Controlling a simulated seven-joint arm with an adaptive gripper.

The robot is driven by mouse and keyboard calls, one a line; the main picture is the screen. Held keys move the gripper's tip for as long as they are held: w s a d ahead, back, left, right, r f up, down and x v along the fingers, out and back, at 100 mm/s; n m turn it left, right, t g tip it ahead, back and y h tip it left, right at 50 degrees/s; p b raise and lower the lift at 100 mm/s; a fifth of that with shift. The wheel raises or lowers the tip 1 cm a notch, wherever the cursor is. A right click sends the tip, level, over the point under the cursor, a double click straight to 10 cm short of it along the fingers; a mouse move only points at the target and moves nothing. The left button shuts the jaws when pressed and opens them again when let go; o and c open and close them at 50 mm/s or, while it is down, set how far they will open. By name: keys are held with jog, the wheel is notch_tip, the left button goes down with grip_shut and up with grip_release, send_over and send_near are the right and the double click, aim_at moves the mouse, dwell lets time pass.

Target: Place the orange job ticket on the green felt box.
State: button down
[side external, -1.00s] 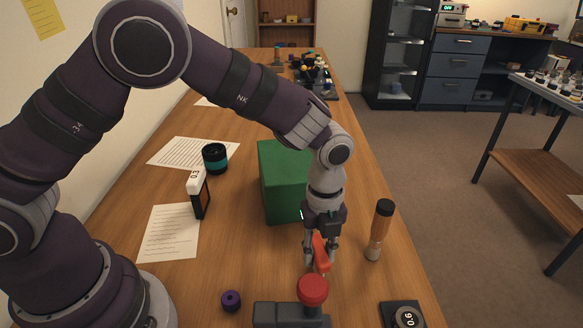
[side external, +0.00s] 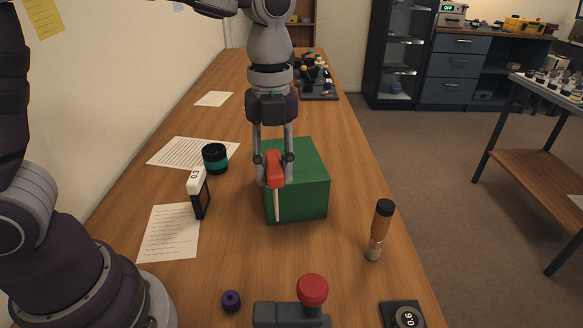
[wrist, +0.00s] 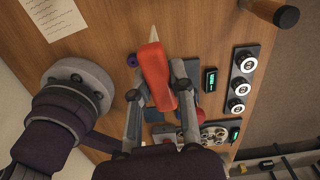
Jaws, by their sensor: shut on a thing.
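My gripper (side external: 274,170) is shut on a red-orange handled piece (side external: 274,168) with a slim pale shaft pointing down. In the wrist view this piece (wrist: 157,80) lies between the fingers, its pale tip beyond them. The green felt box (side external: 305,195) stands on the bench. In the side view the gripper and the held piece overlap the box's left front part; I cannot tell whether they touch it. The box does not show in the wrist view. I see no separate flat orange ticket.
A black-and-teal cylinder (side external: 215,158), a white-and-black block (side external: 199,195) and paper sheets (side external: 170,232) lie left. A red knob on a grey base (side external: 313,289) stands in front.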

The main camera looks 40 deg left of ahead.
jog(key=s+a+r+m, duration=0.1)
jog(key=s+a+r, duration=0.1)
jog(key=s+a, duration=0.6)
jog(key=shift+w+a+f, duration=0.1)
jog(key=shift+w+f, duration=0.8)
jog(key=shift+w, duration=1.7)
jog(key=shift+w+a+f, duration=0.15)
jog(key=shift+w+f, duration=0.7)
jog(key=shift+w, duration=1.7)
jog(key=shift+w+a+f, duration=0.1)
jog(key=shift+w+f, duration=0.8)
jog(key=shift+w, duration=1.7)
jog(key=shift+f, duration=0.15)
jog(key=c, duration=1)
grip_release()
